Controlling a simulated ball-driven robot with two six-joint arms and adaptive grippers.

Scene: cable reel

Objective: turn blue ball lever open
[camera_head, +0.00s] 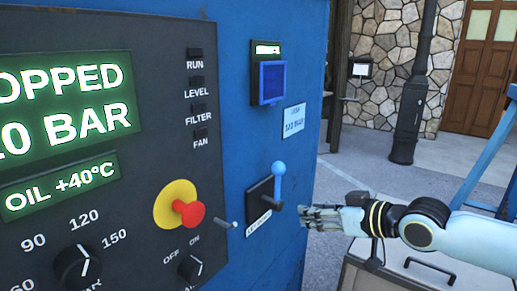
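The blue ball lever (279,180) stands upright on the blue cabinet's side, with a round ball at its top. It sits on a dark mounting plate (259,197) with a small white label whose text I cannot read. My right gripper (306,217) points left, a little right of and below the lever. It appears apart from the lever and holds nothing that I can see. Its fingers look close together, but the gap between them is not clear at this angle. My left gripper is not in view.
The dark control panel (150,160) fills the left, with a red button (189,213) and knobs. A small grey peg (228,224) sticks out left of the lever. A blue-framed box (271,82) is above. A grey case (405,258) is below my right arm.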

